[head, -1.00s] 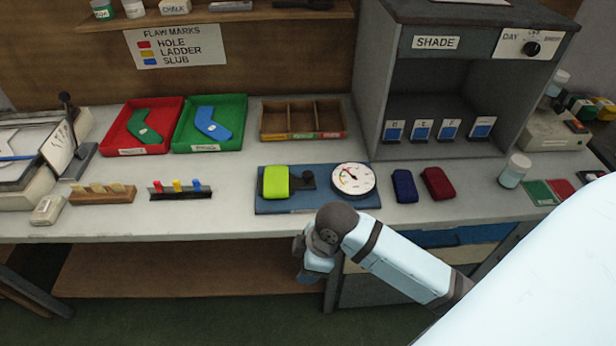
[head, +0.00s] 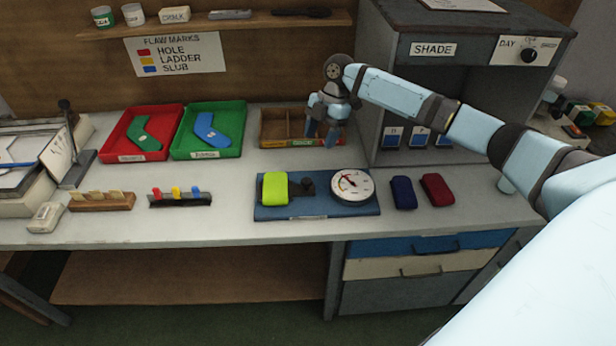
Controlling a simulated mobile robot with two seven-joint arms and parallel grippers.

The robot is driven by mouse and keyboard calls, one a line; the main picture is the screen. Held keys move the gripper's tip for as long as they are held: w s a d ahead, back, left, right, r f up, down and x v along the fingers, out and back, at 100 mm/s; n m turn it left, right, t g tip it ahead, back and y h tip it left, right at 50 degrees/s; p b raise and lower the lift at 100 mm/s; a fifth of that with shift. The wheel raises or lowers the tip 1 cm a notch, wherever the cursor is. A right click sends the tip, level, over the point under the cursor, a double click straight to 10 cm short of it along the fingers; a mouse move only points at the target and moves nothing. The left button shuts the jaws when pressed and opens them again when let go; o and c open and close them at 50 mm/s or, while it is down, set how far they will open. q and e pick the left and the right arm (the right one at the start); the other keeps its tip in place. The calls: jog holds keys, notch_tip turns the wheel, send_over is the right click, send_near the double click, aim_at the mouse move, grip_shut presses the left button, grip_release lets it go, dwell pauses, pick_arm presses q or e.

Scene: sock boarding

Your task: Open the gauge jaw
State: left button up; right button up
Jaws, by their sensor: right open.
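The gauge (head: 352,185) has a round white dial and stands on a blue base plate (head: 300,211) on the bench. A yellow-green block (head: 275,188) sits at the left of the plate. A small dark jaw part (head: 308,186) lies between the block and the dial. My right gripper (head: 322,138) is above and behind the gauge, pointing down in front of the wooden divided tray. It is open and I see nothing held in it. My left gripper is not in view.
The divided tray (head: 281,143) is partly hidden by my gripper. A red tray (head: 121,156) and a green tray (head: 240,118) hold sock shapes. A navy block (head: 403,193) and a dark red block (head: 437,190) lie right of the gauge. The shade cabinet (head: 367,117) stands behind at right.

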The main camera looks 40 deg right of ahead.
aim_at(307, 180)
jog(key=x, duration=1.2)
jog(key=shift+s+a+f, duration=0.1)
jog(key=shift+a+f, duration=0.05)
jog(key=shift+f, duration=0.15)
